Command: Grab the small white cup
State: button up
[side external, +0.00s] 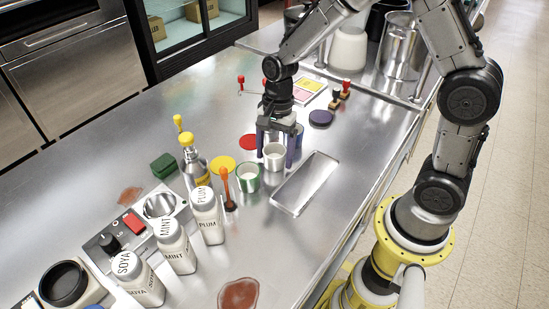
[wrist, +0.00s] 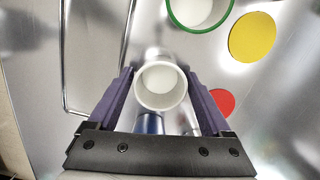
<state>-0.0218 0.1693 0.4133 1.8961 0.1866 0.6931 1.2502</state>
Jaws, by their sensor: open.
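The small white cup (side external: 274,158) stands on the steel counter in the side view, between the purple fingers of my gripper (side external: 278,152). In the wrist view the cup (wrist: 160,86) is seen from above with its round mouth up. My gripper (wrist: 160,100) is open there, with one finger on each side of the cup. A gap shows beside the cup at the fingertips, though I cannot tell whether either finger touches it. Part of the cup's far side is hidden in the side view.
A green-rimmed cup (side external: 248,178) stands close by on the left, with a yellow disc (side external: 222,166) and red disc (side external: 249,142) near it. A shallow metal tray (side external: 306,183) lies to the right. White bottles labelled PLUM (side external: 207,215) and MINT (side external: 175,246) stand toward the front left.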

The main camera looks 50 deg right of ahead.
jog(key=shift+f, duration=0.15)
jog(key=c, duration=1.2)
jog(key=shift+o, duration=0.2)
jog(key=shift+r, duration=0.2)
